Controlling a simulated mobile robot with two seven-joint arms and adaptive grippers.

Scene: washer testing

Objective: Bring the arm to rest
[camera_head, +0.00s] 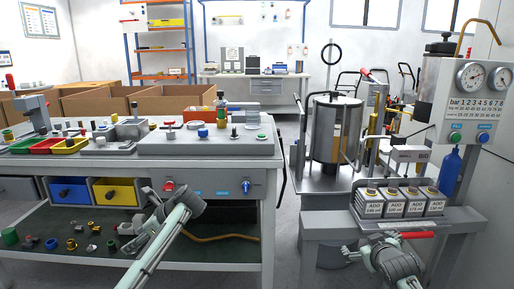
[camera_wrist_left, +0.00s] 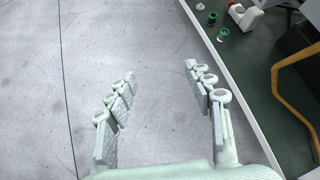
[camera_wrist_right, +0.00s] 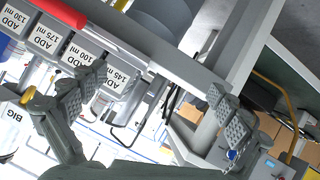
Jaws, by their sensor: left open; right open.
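My right gripper (camera_head: 378,246) is in front of the stand on the right, by its lower front edge. In the right wrist view its fingers (camera_wrist_right: 150,88) are spread with nothing between them. The stand's edge and labelled containers show beyond them. My left gripper (camera_head: 158,208) is in front of the workbench, near the drawer level. In the left wrist view its fingers (camera_wrist_left: 160,88) are apart and empty over bare grey floor. Neither gripper holds anything. I cannot tell whether the right one touches the stand.
The workbench (camera_head: 225,171) fills the left, with small parts on its lower shelf (camera_head: 75,262). Labelled containers (camera_head: 401,203) and a red-handled bar (camera_head: 417,235) sit on the right stand (camera_head: 330,222). A gauge panel (camera_head: 470,100) stands above. Floor is clear between bench and stand.

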